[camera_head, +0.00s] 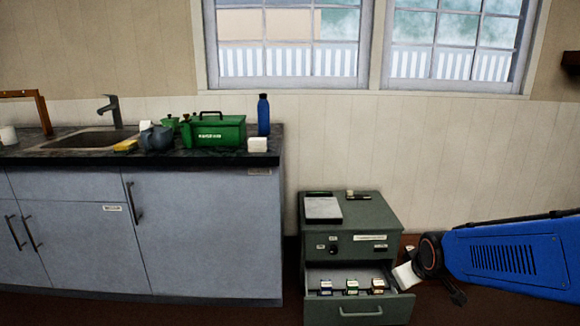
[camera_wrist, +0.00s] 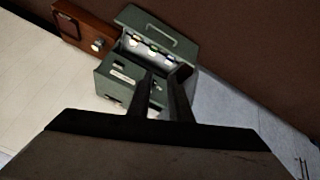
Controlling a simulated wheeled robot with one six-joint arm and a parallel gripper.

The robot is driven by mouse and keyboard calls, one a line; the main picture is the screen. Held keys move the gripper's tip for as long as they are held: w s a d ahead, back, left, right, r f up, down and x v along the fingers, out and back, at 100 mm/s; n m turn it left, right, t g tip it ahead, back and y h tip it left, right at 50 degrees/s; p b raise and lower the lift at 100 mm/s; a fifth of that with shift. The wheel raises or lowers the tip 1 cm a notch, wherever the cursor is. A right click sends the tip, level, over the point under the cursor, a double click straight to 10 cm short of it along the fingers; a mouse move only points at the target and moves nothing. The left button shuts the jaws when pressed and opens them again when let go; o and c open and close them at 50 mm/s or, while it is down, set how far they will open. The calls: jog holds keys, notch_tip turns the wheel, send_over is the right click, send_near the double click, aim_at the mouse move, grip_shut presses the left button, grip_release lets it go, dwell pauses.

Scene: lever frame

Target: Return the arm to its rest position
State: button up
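My gripper (camera_wrist: 163,92) shows in the wrist view as two dark fingers with a gap between their tips. Nothing shows between them. Beyond the fingers is a green-grey drawer cabinet (camera_wrist: 112,85), seen from above and turned round, apart from the fingers. In the head view the same cabinet (camera_head: 290,222) stands on the floor by the wall. Its lower drawer (camera_head: 341,310) is pulled out and holds several small coloured items (camera_head: 352,286).
A grey counter (camera_head: 205,225) with a sink (camera_head: 85,140) stands left of the cabinet. On it are a green toolbox (camera_head: 222,130) and a blue bottle (camera_head: 263,115). A brown box (camera_wrist: 75,22) stands beside the cabinet in the wrist view. A grey flat item (camera_head: 322,208) lies on the cabinet.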

jog(key=s+r+m+g, duration=0.1)
jog(key=s+r+m, duration=0.1)
jog(key=s, duration=0.9)
jog(key=s+a+r+m+g, duration=0.1)
jog(key=s+r, duration=0.3)
jog(key=s, duration=0.6)
jog(key=shift+s+m, duration=0.35)
jog(key=shift+m, duration=0.25)
jog(key=shift+r, duration=0.1)
